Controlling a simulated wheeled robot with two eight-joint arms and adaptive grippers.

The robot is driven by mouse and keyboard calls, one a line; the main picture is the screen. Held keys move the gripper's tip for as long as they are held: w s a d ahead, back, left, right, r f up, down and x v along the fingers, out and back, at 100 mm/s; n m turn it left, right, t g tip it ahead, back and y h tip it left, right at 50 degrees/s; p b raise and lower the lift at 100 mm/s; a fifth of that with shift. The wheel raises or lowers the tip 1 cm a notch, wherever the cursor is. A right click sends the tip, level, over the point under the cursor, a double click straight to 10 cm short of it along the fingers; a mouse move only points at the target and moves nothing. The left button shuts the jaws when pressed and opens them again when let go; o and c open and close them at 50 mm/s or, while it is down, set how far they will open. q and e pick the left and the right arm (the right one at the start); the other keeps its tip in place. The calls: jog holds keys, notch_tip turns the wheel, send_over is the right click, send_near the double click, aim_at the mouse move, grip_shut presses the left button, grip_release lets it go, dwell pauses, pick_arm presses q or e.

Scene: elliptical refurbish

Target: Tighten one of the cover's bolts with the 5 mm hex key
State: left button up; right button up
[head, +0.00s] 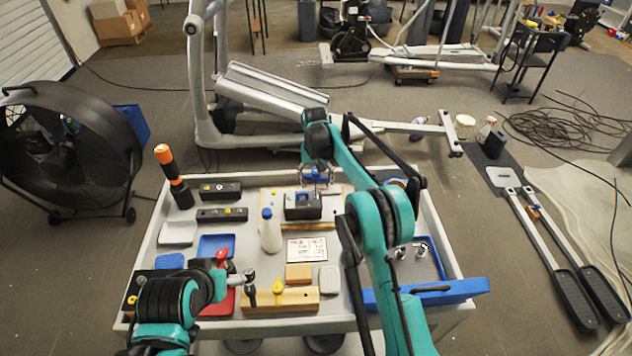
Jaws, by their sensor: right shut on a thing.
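My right gripper (316,178) is over the far middle of the cart, just above a dark block (303,212) with a blue part on it. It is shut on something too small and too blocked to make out. I cannot tell whether that touches the block. A wooden holder (300,298) at the near edge carries a yellow-handled tool (278,289) and a dark-handled one. My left gripper (247,276) is low at the near left, beside the holder; whether its jaws are open is unclear. I cannot pick out the cover's bolts or read a key size.
The grey cart top (345,262) also bears a white bottle (270,232), an orange-black flashlight (172,175), a label card (307,249) and small trays. A blue drawer (440,291) juts out at the right. The elliptical frame (265,90) stands behind; a fan (75,140) is left.

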aim_at(316, 171)
jog(key=shift+r, duration=0.25)
jog(key=shift+r+p, duration=0.9)
jog(key=shift+r, duration=0.3)
jog(key=shift+r, duration=0.1)
jog(key=shift+r+p, duration=1.9)
jog(key=shift+r, duration=1.1)
jog(key=shift+f, duration=0.1)
